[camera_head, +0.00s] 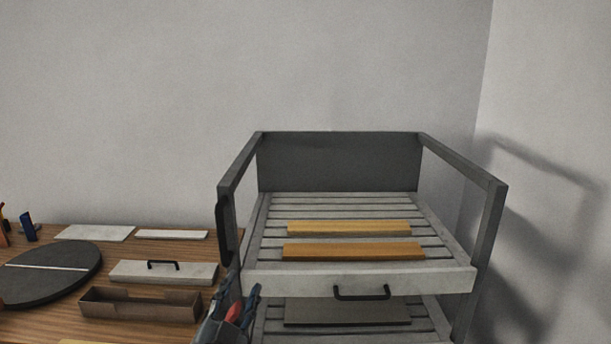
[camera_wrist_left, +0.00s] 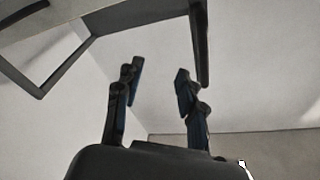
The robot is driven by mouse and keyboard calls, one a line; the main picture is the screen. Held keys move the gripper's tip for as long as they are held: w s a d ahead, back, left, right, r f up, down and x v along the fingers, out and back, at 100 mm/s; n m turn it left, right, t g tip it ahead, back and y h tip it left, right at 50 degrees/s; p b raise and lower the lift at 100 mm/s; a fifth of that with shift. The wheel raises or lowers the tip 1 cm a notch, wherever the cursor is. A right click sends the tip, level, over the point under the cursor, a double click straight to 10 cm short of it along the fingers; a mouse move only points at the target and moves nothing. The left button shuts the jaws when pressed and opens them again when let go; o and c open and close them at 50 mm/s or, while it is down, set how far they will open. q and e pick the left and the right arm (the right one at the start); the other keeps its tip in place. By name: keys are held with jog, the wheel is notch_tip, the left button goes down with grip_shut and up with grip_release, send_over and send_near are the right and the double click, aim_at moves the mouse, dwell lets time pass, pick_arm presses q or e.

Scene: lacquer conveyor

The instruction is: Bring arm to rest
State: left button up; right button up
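My left gripper (camera_head: 246,298) shows at the bottom of the head view, just in front of the left front post of the grey drying rack (camera_head: 337,165). In the left wrist view its two blue-padded fingers (camera_wrist_left: 159,78) stand apart, with nothing between them. A small red patch shows at the gripper in the head view; I cannot tell what it belongs to. My right gripper is in neither view.
Two yellowish boards (camera_head: 350,228) lie on the rack's upper slatted shelf (camera_head: 440,262), which has a black handle (camera_head: 361,293). A grey panel (camera_head: 345,312) lies below. The wooden table (camera_head: 60,325) at left holds a round dark turntable (camera_head: 50,278), an open brown box (camera_head: 140,305) and pale boards (camera_head: 95,232).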

pick_arm(q)
jog(key=s+a+f+n+g+y, duration=0.2)
jog(key=s+a+f+g, duration=0.1)
jog(key=f, duration=0.3)
jog(key=s+a+f+n+g+y, duration=0.1)
jog(key=s+a+f+n+g, duration=0.15)
jog(key=f, duration=0.35)
jog(key=s+a+f+n+g, duration=0.1)
jog(key=s+f+g, duration=0.55)
jog(key=s, duration=0.65)
jog(key=s+a+f+n+g, duration=0.15)
jog(key=s+f+g, duration=0.25)
jog(key=s+f, duration=0.7)
notch_tip(320, 180, down, 24)
jog(key=s+m+g, duration=0.1)
jog(key=s, duration=0.2)
jog(key=s+a+f+g, duration=0.1)
jog(key=s+a+f, duration=0.2)
jog(key=s+f, duration=1.3)
jog(key=shift+s+a+g, duration=0.2)
jog(key=shift+s+g, duration=0.05)
jog(key=shift+g, duration=0.05)
jog(key=shift+f, duration=0.1)
